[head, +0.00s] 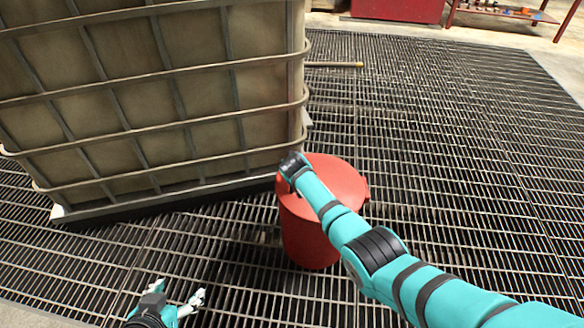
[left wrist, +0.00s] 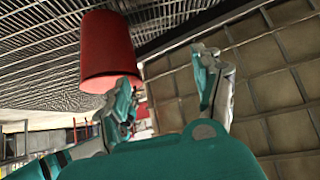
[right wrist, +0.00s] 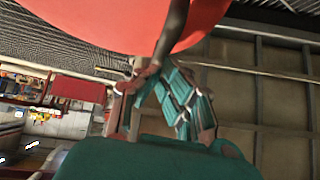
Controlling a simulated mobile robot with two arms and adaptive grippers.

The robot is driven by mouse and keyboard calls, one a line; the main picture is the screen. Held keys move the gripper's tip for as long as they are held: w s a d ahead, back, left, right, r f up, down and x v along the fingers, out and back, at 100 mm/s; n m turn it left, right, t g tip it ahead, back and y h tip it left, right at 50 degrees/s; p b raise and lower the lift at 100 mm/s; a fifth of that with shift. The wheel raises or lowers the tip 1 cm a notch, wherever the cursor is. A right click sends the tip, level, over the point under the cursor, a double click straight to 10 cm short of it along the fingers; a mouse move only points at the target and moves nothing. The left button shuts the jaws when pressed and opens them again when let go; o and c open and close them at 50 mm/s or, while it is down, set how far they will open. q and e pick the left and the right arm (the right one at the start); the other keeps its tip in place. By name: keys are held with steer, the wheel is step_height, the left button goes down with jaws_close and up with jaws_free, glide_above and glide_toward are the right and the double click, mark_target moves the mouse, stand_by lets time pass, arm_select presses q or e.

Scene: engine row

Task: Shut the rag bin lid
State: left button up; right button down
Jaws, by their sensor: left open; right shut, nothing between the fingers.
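The red rag bin (head: 308,240) stands upright on the grating; it also shows upside down in the left wrist view (left wrist: 107,45). Its round red lid (head: 335,185) lies across the top and looks flat on the rim; my arm hides part of it, and I cannot tell if a small gap remains. My right wrist is over the lid's far left edge, with the gripper hidden in the head view. In the right wrist view my right gripper (right wrist: 155,76) is shut and empty, close to a broad red surface. My left gripper (head: 177,294) is open and empty, left of and apart from the bin.
A large caged tank (head: 150,95) stands close behind and left of the bin. A pole (head: 335,64) lies on the grating behind. A red cabinet (head: 398,8) and a red shelf (head: 510,14) are at the back. The grating to the right is clear.

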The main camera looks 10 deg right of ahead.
steer(key=shift+a+f+b, duration=0.3)
steer(key=shift+f+b, duration=0.5)
steer(key=shift+f, duration=0.1)
arm_select(q)
steer(key=w+d+r+t+h, duration=0.1)
steer(key=w+d+r+t, duration=0.1)
steer(key=w+r+t, duration=0.3)
steer(key=shift+w+d+r+t+h, duration=0.2)
steer(key=shift+w+r+t+h, duration=0.3)
steer(key=shift+r, duration=0.8)
steer(key=shift+w, duration=0.1)
